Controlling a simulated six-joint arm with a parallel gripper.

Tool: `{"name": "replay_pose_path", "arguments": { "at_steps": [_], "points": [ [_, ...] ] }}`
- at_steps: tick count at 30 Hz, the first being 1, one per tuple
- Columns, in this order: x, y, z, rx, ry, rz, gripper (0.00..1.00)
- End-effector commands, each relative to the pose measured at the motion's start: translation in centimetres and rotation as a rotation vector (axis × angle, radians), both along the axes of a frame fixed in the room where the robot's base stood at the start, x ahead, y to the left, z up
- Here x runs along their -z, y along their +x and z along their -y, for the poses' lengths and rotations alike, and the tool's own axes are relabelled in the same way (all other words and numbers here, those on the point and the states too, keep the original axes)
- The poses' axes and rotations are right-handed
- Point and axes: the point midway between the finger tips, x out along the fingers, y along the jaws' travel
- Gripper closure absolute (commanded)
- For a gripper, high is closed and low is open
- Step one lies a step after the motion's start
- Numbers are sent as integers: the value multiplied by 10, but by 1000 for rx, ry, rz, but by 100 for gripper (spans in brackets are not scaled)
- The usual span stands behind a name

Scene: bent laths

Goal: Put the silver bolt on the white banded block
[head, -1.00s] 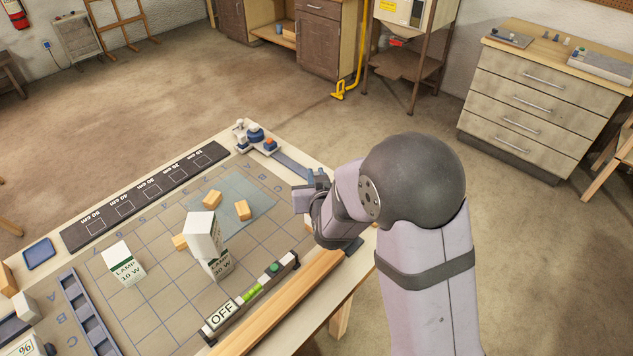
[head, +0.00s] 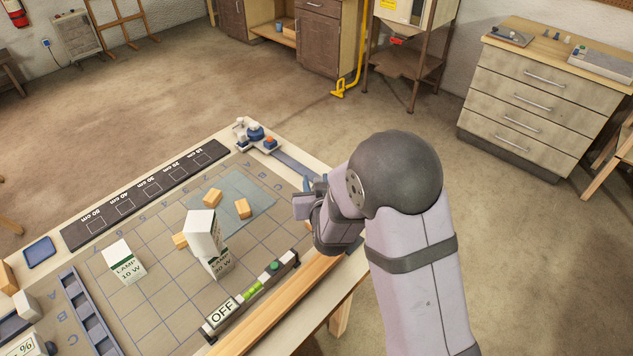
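I cannot make out a silver bolt for certain. A small pale upright piece (head: 240,124) stands by blue and orange-topped pieces at the table's far corner, too small to identify. I cannot tell which block is the white banded one. A white lamp box marked 10 W (head: 124,262) stands on the grid mat. A white block (head: 203,232) sits on or in front of a box marked 30 W (head: 219,264). My gripper (head: 304,206) is over the right part of the table, right of these boxes. My arm hides much of it, and its opening does not show.
Several wooden blocks (head: 242,208) lie around a grey-green patch (head: 252,190) on the mat. An OFF-labelled strip (head: 222,313) and a wooden rail (head: 262,311) run along the near edge. A blue tray (head: 39,253) and slotted rack (head: 83,312) are at left.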

Motion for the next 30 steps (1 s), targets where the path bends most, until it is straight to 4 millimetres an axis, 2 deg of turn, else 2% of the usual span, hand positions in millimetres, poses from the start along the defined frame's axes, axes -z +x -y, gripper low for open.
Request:
{"name": "replay_pose_path", "arguments": {
  "at_steps": [9, 25, 30],
  "points": [
    [-6, 0, 0, 0, 0, 0, 70],
    [-26, -56, 4, -2, 1, 1, 70],
    [-33, -64, 5, 0, -3, -6, 70]
  ]
}}
